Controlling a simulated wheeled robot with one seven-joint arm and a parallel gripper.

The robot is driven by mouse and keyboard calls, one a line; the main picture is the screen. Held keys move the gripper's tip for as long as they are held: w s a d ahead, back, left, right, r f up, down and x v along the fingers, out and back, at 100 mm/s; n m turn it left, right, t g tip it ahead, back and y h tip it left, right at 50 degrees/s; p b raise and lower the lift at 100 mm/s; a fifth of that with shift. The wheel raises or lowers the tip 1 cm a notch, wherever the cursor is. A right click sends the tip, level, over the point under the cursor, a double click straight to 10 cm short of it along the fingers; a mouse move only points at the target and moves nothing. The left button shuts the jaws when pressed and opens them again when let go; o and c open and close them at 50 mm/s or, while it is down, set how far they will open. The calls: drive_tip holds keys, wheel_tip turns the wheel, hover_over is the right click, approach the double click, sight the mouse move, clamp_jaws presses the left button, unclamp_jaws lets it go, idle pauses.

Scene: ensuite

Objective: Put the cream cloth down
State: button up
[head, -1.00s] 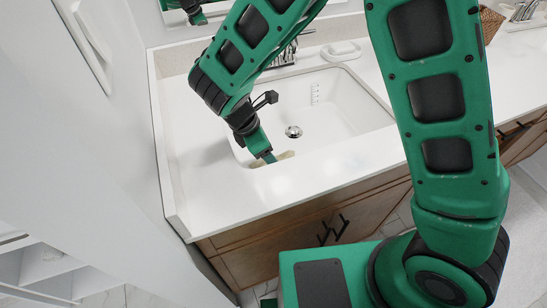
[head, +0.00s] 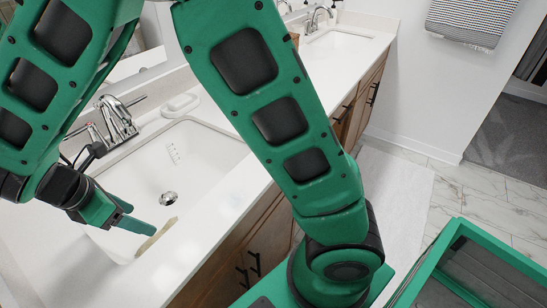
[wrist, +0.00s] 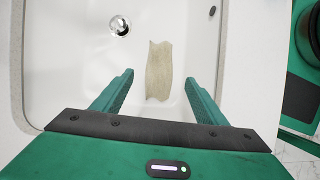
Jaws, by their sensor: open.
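The cream cloth (head: 156,238) lies along the near side of the white sink basin (head: 205,150). In the wrist view the cloth (wrist: 159,70) is a wrinkled beige strip inside the basin, seen between my fingers. My gripper (head: 145,226) is open at the near side of the sink, close to the cloth in the head view. In the wrist view its two fingers (wrist: 159,80) stand well apart, with visible gaps between them and the cloth. Whether a fingertip touches the cloth cannot be told.
The faucet (head: 118,120) stands behind the basin, with a white soap dish (head: 180,105) to its right. The drain (head: 168,198) is in the basin floor. The white counter (head: 235,75) extends to a second sink (head: 340,38). Open floor lies right of the wooden cabinet (head: 262,235).

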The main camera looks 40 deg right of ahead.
drive_tip(key=w+d+r+m+g, duration=0.1)
drive_tip(key=d+r+m, duration=0.2)
drive_tip(key=d, duration=0.4)
drive_tip(key=d+r+m, duration=0.2)
drive_tip(key=d+m, duration=0.2)
drive_tip(key=d, duration=0.4)
drive_tip(key=s+d+r+m+y, duration=0.1)
drive_tip(key=s+d+m, duration=0.2)
drive_tip(key=d, duration=0.3)
drive_tip(key=s+d+r+m, duration=0.2)
drive_tip(key=s+d+m, duration=0.1)
drive_tip(key=d+m, duration=0.2)
drive_tip(key=s+d+r+m+y, duration=0.1)
drive_tip(key=s+d+m, duration=0.2)
drive_tip(key=d, duration=0.5)
drive_tip(key=shift+s+r+m+g+y, duration=0.3)
drive_tip(key=shift+s+m+g, duration=0.1)
drive_tip(key=shift+s, duration=0.15)
drive_tip(key=s+d+m+y, duration=0.1)
drive_tip(key=s+d+m, duration=0.3)
drive_tip(key=s+m, duration=0.4)
drive_tip(key=s, duration=0.2)
drive_tip(key=shift+s+f+t+y, duration=0.15)
drive_tip(key=shift+s+t+y, duration=0.25)
drive_tip(key=shift+w+d, duration=0.1)
drive_tip(key=shift+w+f, duration=0.25)
drive_tip(key=shift+w, duration=0.25)
